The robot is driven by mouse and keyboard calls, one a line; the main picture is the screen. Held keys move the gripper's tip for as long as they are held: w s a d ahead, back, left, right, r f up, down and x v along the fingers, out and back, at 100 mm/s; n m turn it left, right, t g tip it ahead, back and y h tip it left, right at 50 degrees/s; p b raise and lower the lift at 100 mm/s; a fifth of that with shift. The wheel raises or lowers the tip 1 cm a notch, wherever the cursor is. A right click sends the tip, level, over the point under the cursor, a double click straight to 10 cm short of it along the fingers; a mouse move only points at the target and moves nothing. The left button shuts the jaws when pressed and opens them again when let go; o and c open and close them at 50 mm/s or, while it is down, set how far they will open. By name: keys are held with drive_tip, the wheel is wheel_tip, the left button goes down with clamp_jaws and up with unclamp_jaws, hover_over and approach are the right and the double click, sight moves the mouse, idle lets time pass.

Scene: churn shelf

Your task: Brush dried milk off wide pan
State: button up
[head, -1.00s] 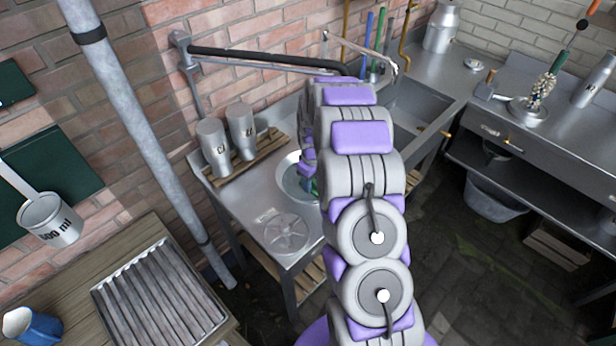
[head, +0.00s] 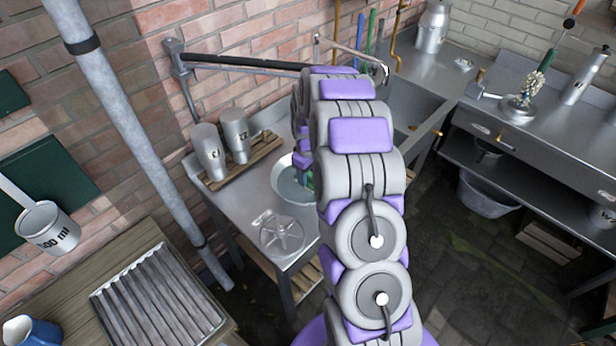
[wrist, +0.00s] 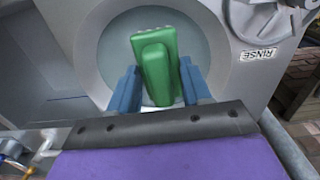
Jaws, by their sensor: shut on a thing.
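The wide pan (head: 283,186) sits on the metal drainboard beside the sink, partly hidden behind my arm. In the wrist view the pan (wrist: 98,50) is a round grey dish with a wide rim, and its floor shows bluish grey. My gripper (wrist: 158,82) has two blue fingers on either side of a green brush (wrist: 153,55) and is shut on it. The brush is over the pan's inside; whether it touches the floor I cannot tell. No dried milk can be made out clearly. In the head view the gripper is mostly hidden by my arm.
Two metal cans (head: 209,152) stand on a wooden rack (head: 247,157) left of the pan. A spoked metal disc (head: 281,235) lies in front. A sink basin (head: 405,112) is to the right. A RINSE label (wrist: 257,54) shows in the wrist view.

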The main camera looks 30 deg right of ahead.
drive_tip(key=shift+r, duration=0.6)
drive_tip(key=shift+r, duration=0.1)
drive_tip(key=shift+r+p, duration=0.7)
drive_tip(key=shift+r, duration=0.7)
drive_tip(key=shift+a, duration=0.1)
